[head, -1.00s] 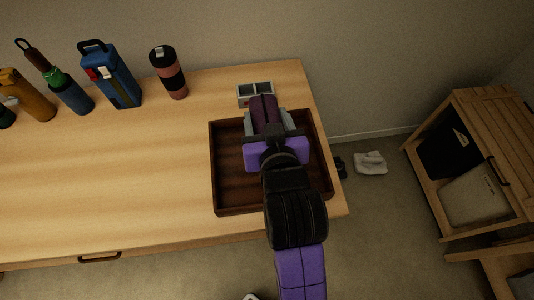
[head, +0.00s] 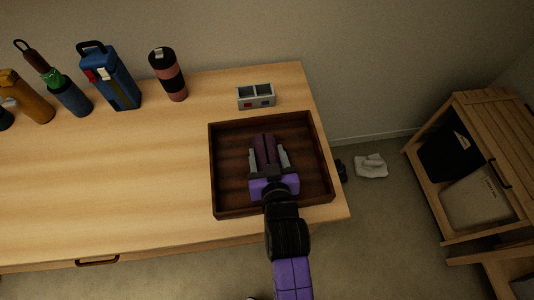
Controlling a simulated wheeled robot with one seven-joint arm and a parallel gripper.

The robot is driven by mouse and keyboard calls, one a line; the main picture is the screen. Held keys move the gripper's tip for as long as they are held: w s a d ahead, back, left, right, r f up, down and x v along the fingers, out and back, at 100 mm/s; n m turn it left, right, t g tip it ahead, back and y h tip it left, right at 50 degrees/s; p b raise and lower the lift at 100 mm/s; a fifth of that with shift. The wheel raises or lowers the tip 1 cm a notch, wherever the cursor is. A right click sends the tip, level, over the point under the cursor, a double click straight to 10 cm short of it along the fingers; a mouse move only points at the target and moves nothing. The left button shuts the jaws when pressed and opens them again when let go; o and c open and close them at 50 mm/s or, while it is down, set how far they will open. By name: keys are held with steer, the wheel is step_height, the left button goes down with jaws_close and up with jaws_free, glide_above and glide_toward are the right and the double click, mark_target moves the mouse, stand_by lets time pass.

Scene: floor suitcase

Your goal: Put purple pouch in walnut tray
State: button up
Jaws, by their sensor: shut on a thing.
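The walnut tray (head: 226,196) is a dark brown, low-walled square box near the right end of the wooden table. My gripper (head: 268,158) is over the middle of the tray, its grey fingers on both sides of the dark purple pouch (head: 265,148). It is shut on the pouch. The pouch is within the tray's outline. I cannot tell whether it touches the tray floor. Its near end is hidden by the gripper.
A small grey divided box (head: 256,96) stands just behind the tray. A pink and black tumbler (head: 169,76), a blue bottle (head: 110,78) and other bottles line the back left. The table's left and middle are clear. A wooden cabinet (head: 480,165) stands on the right.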

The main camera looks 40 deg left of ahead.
steer(key=shift+f, duration=0.15)
steer(key=o, duration=1.5)
steer(key=shift+c, duration=0.2)
steer(key=shift+r, duration=0.2)
steer(key=v, duration=1.2)
steer(key=shift+w, duration=0.1)
steer(key=shift+d, duration=0.1)
